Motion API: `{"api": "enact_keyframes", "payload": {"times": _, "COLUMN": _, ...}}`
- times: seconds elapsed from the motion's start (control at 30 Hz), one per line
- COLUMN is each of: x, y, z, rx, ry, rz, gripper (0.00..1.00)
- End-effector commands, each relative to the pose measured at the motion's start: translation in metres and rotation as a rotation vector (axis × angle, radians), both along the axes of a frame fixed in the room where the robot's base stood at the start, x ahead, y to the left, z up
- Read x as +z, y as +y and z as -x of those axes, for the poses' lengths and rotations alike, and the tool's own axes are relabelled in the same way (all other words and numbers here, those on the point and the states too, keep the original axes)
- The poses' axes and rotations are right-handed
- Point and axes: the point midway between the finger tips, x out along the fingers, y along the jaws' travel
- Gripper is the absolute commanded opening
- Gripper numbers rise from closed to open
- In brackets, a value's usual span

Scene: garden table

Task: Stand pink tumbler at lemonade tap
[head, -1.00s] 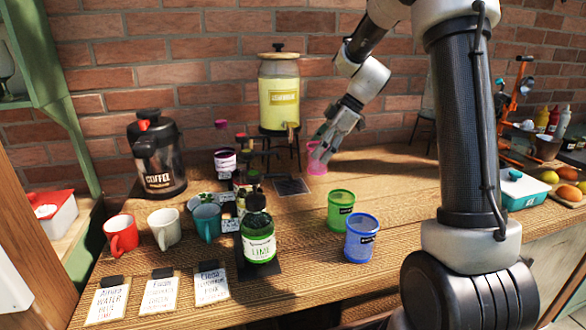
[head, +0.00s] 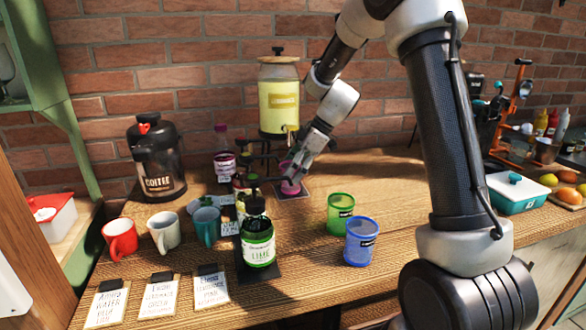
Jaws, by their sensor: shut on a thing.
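The lemonade dispenser (head: 279,101), a glass jar of yellow drink with a lid, stands on a dark stand against the brick wall. Its tap (head: 291,128) is low on the front. The pink tumbler (head: 290,187) is below the tap, over a dark square mat (head: 297,194) on the table. My gripper (head: 293,172) is shut on the pink tumbler and hides much of it. The tumbler looks upright. I cannot tell whether its base touches the mat.
A green tumbler (head: 340,213) and a blue tumbler (head: 360,240) stand to the front right. A lime bottle (head: 257,238) and other bottles stand close on the left. Mugs, cards and a coffee pot (head: 156,160) are further left.

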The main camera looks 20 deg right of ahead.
Motion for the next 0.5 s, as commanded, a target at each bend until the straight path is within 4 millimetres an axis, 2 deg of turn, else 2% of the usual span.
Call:
{"api": "enact_keyframes", "payload": {"times": 0.03, "x": -0.0009, "y": -0.0001, "z": 0.0001, "rx": -0.001, "ry": 0.001, "rz": 0.000, "gripper": 0.60}}
{"api": "enact_keyframes", "payload": {"times": 0.13, "x": -0.0007, "y": -0.0001, "z": 0.0001, "rx": -0.001, "ry": 0.001, "rz": 0.000, "gripper": 0.78}}
{"api": "enact_keyframes", "payload": {"times": 0.5, "x": 0.0017, "y": -0.0003, "z": 0.0000, "rx": 0.000, "ry": 0.000, "rz": 0.000, "gripper": 0.78}}
